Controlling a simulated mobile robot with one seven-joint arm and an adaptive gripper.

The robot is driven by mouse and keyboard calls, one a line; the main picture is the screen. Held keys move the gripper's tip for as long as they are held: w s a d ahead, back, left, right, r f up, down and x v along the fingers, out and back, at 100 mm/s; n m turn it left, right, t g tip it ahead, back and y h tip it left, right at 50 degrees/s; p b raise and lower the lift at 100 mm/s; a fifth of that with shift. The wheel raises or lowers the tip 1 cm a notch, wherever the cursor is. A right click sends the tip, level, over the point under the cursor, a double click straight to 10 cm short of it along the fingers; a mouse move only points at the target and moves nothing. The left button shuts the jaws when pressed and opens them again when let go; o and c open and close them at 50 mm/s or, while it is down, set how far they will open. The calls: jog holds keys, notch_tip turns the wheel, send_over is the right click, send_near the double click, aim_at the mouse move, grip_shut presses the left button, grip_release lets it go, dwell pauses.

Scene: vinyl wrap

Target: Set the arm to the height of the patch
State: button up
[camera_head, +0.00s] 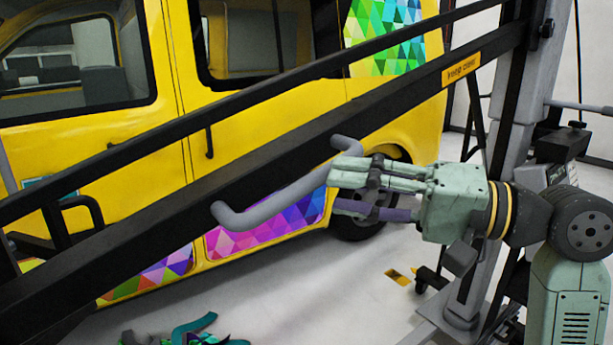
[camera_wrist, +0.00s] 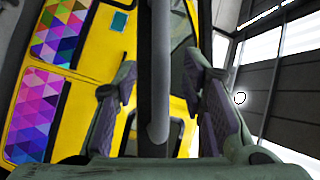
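A long black arm (camera_head: 240,178) slants across the head view, low at left and high at right, in front of the yellow van. It carries a yellow label (camera_head: 461,69). A grey bent handle (camera_head: 272,205) sticks out from its side. My gripper (camera_head: 338,190) is at the handle's right part. In the wrist view its two fingers (camera_wrist: 158,68) stand apart with the handle (camera_wrist: 157,125) between them, and gaps show on both sides. Coloured patches are on the van: green-blue (camera_head: 385,35) at upper rear, purple-pink (camera_head: 265,225) low. Which one is meant, I cannot tell.
A grey upright post (camera_head: 512,120) stands at right, behind my arm. Coloured scraps (camera_head: 195,332) lie on the floor at the bottom. A small teal piece (camera_head: 40,183) shows on the van at left.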

aim_at(318, 186)
jog(key=x, duration=0.6)
jog(key=shift+p, duration=0.4)
jog(key=shift+c, duration=0.3)
grip_shut()
